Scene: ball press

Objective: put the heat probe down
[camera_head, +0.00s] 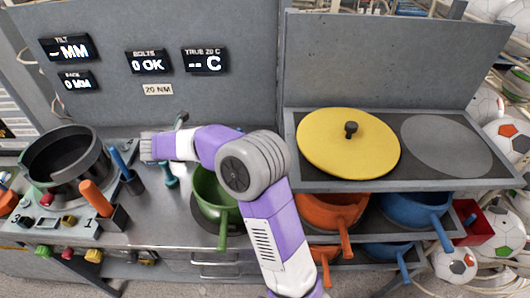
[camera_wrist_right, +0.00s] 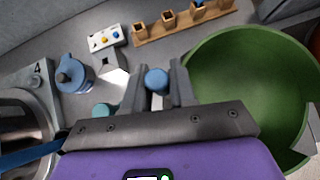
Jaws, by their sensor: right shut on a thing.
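My right gripper (camera_wrist_right: 156,88) is shut on a slim upright thing with a blue round end (camera_wrist_right: 156,78) and a pale part below it, which I take to be the heat probe. Most of it is hidden by the fingers. In the head view my right arm reaches left over the metal bench, between the dark round pot and the green pan. My left gripper is not in view.
The green pan (camera_wrist_right: 235,85) is close right of the gripper. A blue knobbed item (camera_wrist_right: 75,76) and a wooden rack (camera_wrist_right: 185,25) stand beyond. A dark pot (camera_head: 48,158) and an orange-handled tool (camera_head: 96,198) are left. A yellow lid (camera_head: 330,150) lies on the hob.

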